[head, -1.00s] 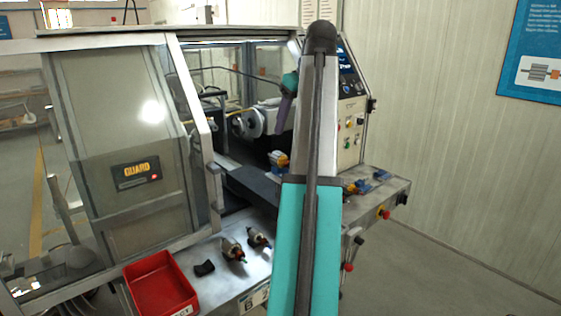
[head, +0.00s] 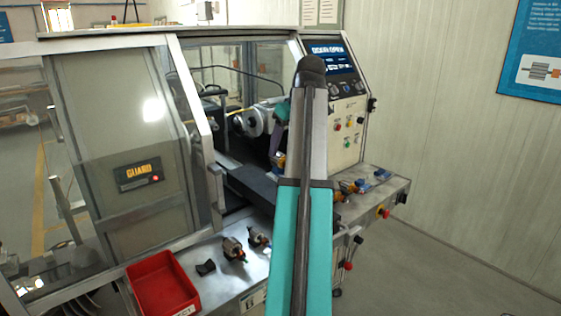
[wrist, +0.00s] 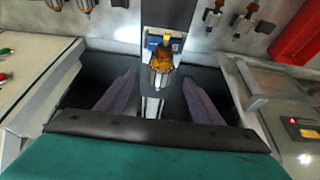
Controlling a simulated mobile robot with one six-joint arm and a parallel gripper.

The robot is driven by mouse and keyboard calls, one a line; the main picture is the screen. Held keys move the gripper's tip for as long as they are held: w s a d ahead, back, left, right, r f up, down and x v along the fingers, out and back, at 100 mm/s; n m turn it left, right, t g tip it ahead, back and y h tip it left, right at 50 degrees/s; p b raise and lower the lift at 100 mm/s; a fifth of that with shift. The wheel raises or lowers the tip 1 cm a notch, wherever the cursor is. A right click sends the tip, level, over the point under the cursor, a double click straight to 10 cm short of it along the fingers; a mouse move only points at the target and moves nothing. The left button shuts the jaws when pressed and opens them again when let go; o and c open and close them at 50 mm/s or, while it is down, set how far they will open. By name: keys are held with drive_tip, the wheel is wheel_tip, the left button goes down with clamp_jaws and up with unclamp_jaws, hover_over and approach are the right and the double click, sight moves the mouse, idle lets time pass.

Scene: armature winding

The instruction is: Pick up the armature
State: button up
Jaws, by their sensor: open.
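An armature (wrist: 161,65) with an orange-brown winding sits upright in a blue holder (wrist: 152,42) inside the machine. In the wrist view it lies in the gap between the fingertips of my gripper (wrist: 159,78). My gripper is open, with one purple finger on each side and visible space to the armature. In the head view, my gripper (head: 276,143) is beside the armature (head: 280,160), which is mostly hidden by my arm. I cannot tell the height gap between them.
Two armatures (head: 234,249) lie on the front shelf near a red bin (head: 163,287) and a small dark block (head: 205,267). More armatures (head: 347,187) rest on the right ledge by blue holders. The guard door (head: 130,150) is open; its frame stands left. The panel reads "DOOR OPEN".

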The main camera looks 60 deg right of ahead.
sight(282, 154)
drive_tip(key=shift+p+x, duration=0.6)
drive_tip(key=shift+x, duration=0.25)
drive_tip(key=shift+p+x, duration=0.6)
drive_tip(key=shift+x, duration=1.2)
drive_tip(key=shift+s+a, duration=0.1)
drive_tip(key=shift+s, duration=0.05)
clamp_jaws()
drive_tip(key=shift+r, duration=0.2)
